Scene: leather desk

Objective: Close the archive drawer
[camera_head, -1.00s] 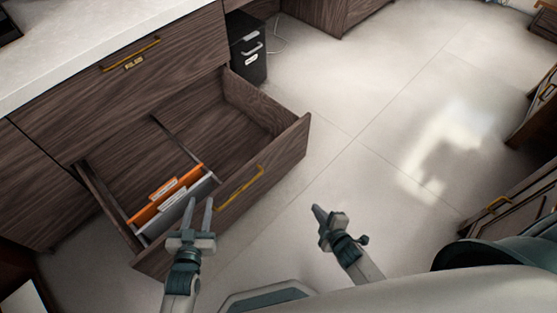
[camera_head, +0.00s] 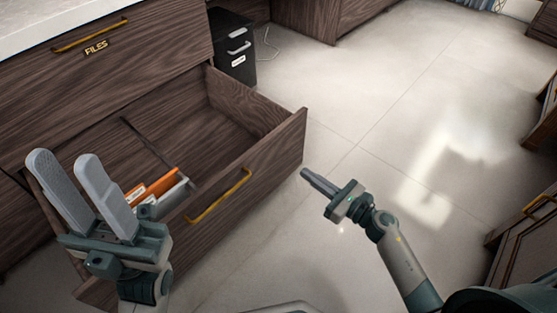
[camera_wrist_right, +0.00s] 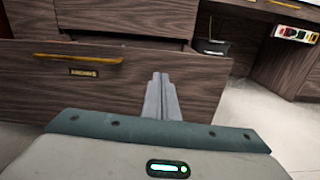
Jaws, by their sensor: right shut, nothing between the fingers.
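The wooden lower drawer (camera_head: 270,160) stands pulled open, with a brass handle (camera_head: 218,196) on its front. Orange and grey-white folders (camera_head: 152,187) stand inside it. In the right wrist view the drawer front (camera_wrist_right: 190,85) shows a brass handle (camera_wrist_right: 78,58) and a small label (camera_wrist_right: 83,72), too small to read surely. My left gripper (camera_head: 66,160) is open and empty, fingers up, in front of the drawer's left part, hiding some of it. My right gripper (camera_head: 306,173) is shut and empty, apart from the drawer front's right end; it also shows in the right wrist view (camera_wrist_right: 158,78).
A closed upper drawer (camera_head: 130,80) marked FILES is under the pale countertop (camera_head: 50,18). A small black cabinet (camera_head: 235,50) stands behind the open drawer. The tiled floor (camera_head: 390,130) to the right is clear. Wooden furniture (camera_head: 528,220) lines the right edge.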

